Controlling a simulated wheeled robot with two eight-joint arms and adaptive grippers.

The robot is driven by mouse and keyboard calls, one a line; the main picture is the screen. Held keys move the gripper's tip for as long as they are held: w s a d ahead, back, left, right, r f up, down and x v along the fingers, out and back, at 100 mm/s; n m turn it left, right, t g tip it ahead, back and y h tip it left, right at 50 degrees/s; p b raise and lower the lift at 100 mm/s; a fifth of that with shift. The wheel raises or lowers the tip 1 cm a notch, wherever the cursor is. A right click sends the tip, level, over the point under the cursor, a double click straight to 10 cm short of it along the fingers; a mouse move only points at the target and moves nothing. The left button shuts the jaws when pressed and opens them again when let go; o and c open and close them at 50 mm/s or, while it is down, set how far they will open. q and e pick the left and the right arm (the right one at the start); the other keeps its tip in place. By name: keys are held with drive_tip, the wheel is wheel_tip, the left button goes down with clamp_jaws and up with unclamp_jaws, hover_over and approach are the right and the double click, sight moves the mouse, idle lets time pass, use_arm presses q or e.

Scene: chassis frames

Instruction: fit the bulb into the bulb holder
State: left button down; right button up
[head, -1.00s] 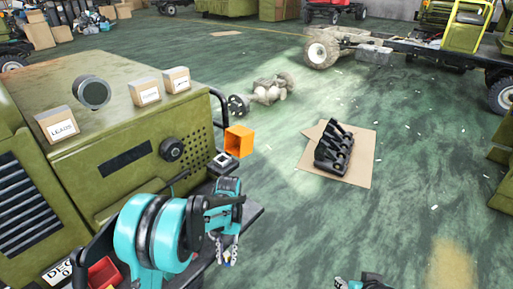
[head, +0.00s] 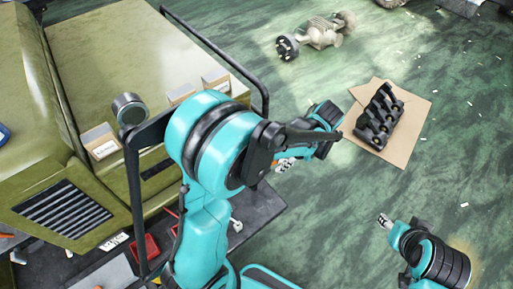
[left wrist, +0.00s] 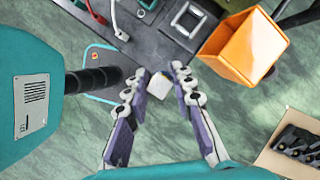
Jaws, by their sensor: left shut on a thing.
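My left gripper (left wrist: 160,80) is shut on a small pale thing (left wrist: 159,86), probably the bulb, at its fingertips in the left wrist view. In the head view this gripper (head: 286,164) hangs over the floor past the dark shelf's edge, and the held thing is too small to make out. A dark square block with a grey square top (left wrist: 188,18), which looks like the bulb holder, sits on the shelf beyond the fingertips, apart from them. My left arm hides it in the head view. My right gripper (head: 384,220) is low at the right, its fingers too small to judge.
An orange open bin (left wrist: 243,46) stands right of the block. The dark shelf (head: 262,212) carries a red tray (head: 147,246) and small tools. Black parts (head: 380,118) lie on cardboard (head: 412,130).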

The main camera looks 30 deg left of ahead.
use_arm(q)
drive_tip(key=shift+a+r, duration=0.1)
drive_tip(key=shift+r, duration=0.5)
drive_tip(key=shift+w+a+f, duration=0.1)
drive_tip(key=shift+a+f, duration=0.05)
drive_tip(key=shift+a, duration=0.2)
drive_tip(key=a+f, duration=0.2)
drive_tip(key=a, duration=0.1)
drive_tip(key=w+a+f, duration=0.1)
drive_tip(key=a+f, duration=0.1)
drive_tip(key=a, duration=0.2)
drive_tip(key=a+f, duration=0.2)
drive_tip(key=a, duration=0.1)
drive_tip(key=shift+w+a+f, duration=0.3)
drive_tip(key=shift+m, duration=0.3)
wheel_tip(320, 180, down, 4)
drive_tip(key=shift+a+f, duration=0.1)
drive_tip(key=shift+f, duration=0.1)
drive_tip(key=c, duration=1.3)
unclamp_jaws()
